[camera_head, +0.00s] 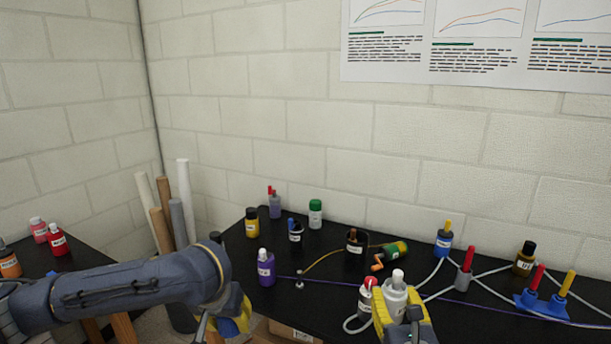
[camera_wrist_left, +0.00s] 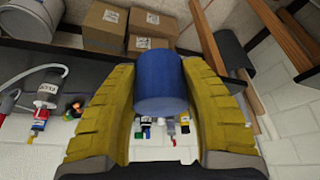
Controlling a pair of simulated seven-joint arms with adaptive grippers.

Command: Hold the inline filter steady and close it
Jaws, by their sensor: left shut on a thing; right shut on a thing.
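My left gripper (camera_head: 238,318) is at the table's front edge in the head view, left of my right gripper. The fingers hide the canister's lower part. The blue cylinder and white canister are well apart. Which is the inline filter I cannot tell.
A red-capped white bottle (camera_head: 367,297) stands close left of the canister. A purple bottle (camera_head: 266,268) stands behind my left gripper. Pale hoses and a blue stand (camera_head: 540,303) spread over the right side. Cardboard boxes (camera_wrist_left: 149,26) lie below the table.

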